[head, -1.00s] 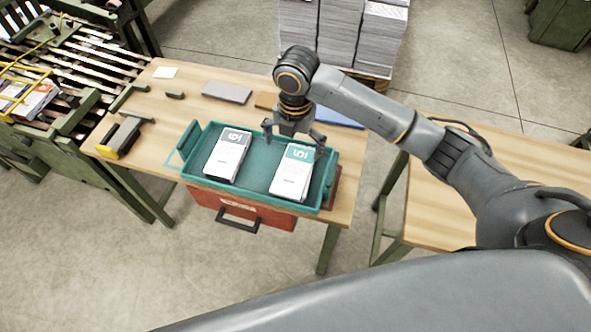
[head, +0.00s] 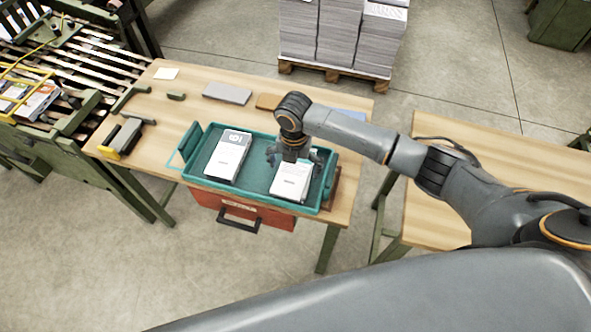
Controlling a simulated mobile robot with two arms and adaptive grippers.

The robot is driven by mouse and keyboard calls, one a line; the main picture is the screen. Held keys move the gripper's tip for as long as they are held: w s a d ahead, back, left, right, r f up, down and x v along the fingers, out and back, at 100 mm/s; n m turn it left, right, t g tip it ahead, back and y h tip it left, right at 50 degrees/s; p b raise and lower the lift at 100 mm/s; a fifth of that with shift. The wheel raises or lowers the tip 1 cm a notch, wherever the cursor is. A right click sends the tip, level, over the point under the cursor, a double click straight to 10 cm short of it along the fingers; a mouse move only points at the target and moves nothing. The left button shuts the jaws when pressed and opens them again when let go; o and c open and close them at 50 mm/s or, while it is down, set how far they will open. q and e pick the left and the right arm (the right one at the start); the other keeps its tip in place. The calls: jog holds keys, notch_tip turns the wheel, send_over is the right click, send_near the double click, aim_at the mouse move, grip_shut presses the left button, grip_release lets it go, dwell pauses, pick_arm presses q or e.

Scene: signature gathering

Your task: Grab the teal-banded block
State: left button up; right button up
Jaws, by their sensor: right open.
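The teal-banded block (head: 288,184) is a white stack lying in the right part of a teal tray (head: 256,183) on the wooden table. My right gripper (head: 294,163) is open over the far end of this block and hides most of its teal band. I cannot tell whether the fingers touch the block. A second white block with a grey band (head: 228,157) lies in the left part of the tray. My left gripper is not in view.
An orange-red drawer (head: 240,211) hangs under the table's front edge. A grey slab (head: 227,93) and several tools lie on the table (head: 160,110). Paper stacks (head: 342,38) stand on a pallet behind. A second table (head: 470,150) is at the right.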

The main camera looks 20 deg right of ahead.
jog(key=shift+f, duration=0.9)
jog(key=shift+c, duration=0.2)
jog(key=c, duration=1.3)
jog(key=shift+r, duration=0.1)
